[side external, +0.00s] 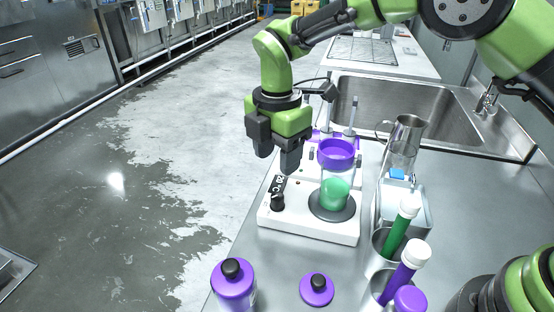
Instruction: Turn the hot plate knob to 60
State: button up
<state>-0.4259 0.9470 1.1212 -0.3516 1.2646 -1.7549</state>
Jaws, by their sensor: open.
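The white hot plate (300,226) stands near the left edge of the steel counter. Its black knob (277,202) is at the front left, beside a small dark label with white writing that seems to include "°C". I cannot tell the knob's setting. A glass beaker of green liquid (335,192) with a purple ring (336,152) around its top stands on the round dark heating disc (331,207). My gripper (278,160) is open and points down above the back left of the hot plate. It is apart from the knob, with nothing between its fingers.
A purple bottle (233,284) and a purple disc with a black knob (316,289) are at the front. Metal cups holding green and purple tubes (397,233) stand right of the hot plate.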

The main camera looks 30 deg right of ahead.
aim_at(277, 195)
notch_tip(277, 195, down, 9)
jog(key=shift+f, duration=0.1)
dwell(0.7)
jog(key=c, duration=0.9)
